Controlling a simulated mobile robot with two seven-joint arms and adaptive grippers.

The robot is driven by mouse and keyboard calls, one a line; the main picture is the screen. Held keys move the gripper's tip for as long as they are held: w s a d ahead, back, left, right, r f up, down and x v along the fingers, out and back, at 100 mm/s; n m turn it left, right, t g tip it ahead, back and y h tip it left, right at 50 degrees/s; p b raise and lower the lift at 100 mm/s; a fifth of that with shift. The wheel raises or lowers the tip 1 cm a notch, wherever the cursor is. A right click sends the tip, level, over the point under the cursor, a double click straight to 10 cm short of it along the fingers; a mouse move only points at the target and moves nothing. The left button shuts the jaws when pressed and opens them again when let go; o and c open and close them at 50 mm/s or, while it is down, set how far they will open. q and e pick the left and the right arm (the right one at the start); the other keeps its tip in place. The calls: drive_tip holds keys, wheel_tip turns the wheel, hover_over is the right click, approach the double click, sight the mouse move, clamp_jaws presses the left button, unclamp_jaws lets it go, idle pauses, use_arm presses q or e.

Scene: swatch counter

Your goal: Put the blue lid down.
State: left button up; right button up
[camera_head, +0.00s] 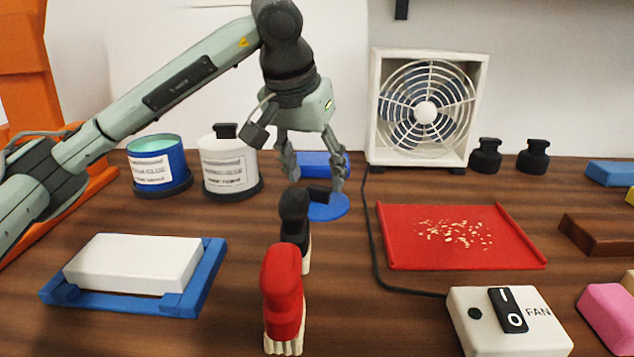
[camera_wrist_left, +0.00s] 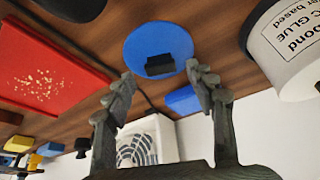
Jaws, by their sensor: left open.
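The blue lid (camera_head: 331,207) is a flat round disc with a black knob. It lies flat on the wooden counter, knob up, behind the black brush. It also shows in the left wrist view (camera_wrist_left: 145,36), with its black knob (camera_wrist_left: 168,64) near the fingertips. My left gripper (camera_head: 315,183) is open above the lid, one finger to each side of the knob, and holds nothing. In the left wrist view the open fingers (camera_wrist_left: 162,76) have a clear gap between them. My right gripper is not in view.
A lidless blue glue pot (camera_head: 158,165) and a lidded white pot (camera_head: 229,163) stand to the left. A blue block (camera_head: 322,163) is behind the gripper. Black (camera_head: 294,216) and red (camera_head: 282,290) brushes stand in front. A red tray (camera_head: 405,250) and fan (camera_head: 425,110) are right.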

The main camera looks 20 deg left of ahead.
use_arm(q)
drive_tip(key=v, duration=0.8)
drive_tip(key=shift+s+r, duration=0.15)
drive_tip(key=shift+r, duration=0.2)
